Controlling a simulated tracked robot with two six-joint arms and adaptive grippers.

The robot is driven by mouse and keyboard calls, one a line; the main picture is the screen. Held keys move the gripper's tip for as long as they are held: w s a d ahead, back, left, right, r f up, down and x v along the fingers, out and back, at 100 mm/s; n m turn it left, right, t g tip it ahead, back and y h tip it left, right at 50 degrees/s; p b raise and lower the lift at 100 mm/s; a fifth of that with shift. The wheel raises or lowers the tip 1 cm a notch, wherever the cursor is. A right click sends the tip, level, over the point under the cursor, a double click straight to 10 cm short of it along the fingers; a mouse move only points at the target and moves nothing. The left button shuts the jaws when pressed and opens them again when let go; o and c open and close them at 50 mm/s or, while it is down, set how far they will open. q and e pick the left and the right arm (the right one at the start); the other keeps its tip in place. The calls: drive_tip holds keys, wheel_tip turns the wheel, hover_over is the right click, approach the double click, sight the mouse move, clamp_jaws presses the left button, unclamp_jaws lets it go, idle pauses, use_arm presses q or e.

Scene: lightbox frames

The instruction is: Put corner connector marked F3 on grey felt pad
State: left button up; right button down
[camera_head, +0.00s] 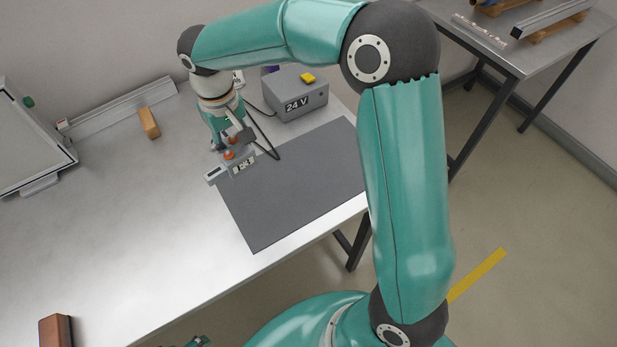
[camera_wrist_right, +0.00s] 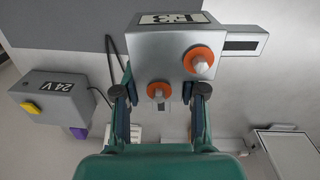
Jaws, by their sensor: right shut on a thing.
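The corner connector marked F3 (camera_head: 246,160) is a grey metal piece with a black-and-white label and orange-ringed studs. My right gripper (camera_head: 229,145) is shut on it from above. In the right wrist view the connector (camera_wrist_right: 170,50) sits at the fingertips, with the fingers (camera_wrist_right: 160,95) either side of an orange-ringed stud and one bar pointing right. The grey felt pad (camera_head: 300,175) lies flat on the table; the connector is at its upper-left corner, partly past its left edge. Whether it touches the pad is unclear. A teal sliver at the bottom edge may be my left gripper (camera_head: 198,342).
A grey 24 V box (camera_head: 297,95) with a yellow button and black cable stands behind the pad. An orange-brown block (camera_head: 149,122), a metal rail (camera_head: 110,112) and a light panel (camera_head: 30,140) are at left. A brown block (camera_head: 56,332) is at lower left. The table's left-middle is clear.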

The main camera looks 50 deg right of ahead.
wheel_tip(320, 180, up, 5)
drive_tip(key=m+b, duration=0.1)
drive_tip(key=b, duration=0.2)
hover_over(271, 184)
wheel_tip(271, 184, down, 19)
drive_tip(key=shift+r, duration=0.15)
use_arm(q)
wheel_tip(271, 184, down, 5)
drive_tip(key=shift+r, duration=0.1)
use_arm(e)
drive_tip(key=c, duration=0.7)
unclamp_jaws()
drive_tip(key=shift+o, duration=0.2)
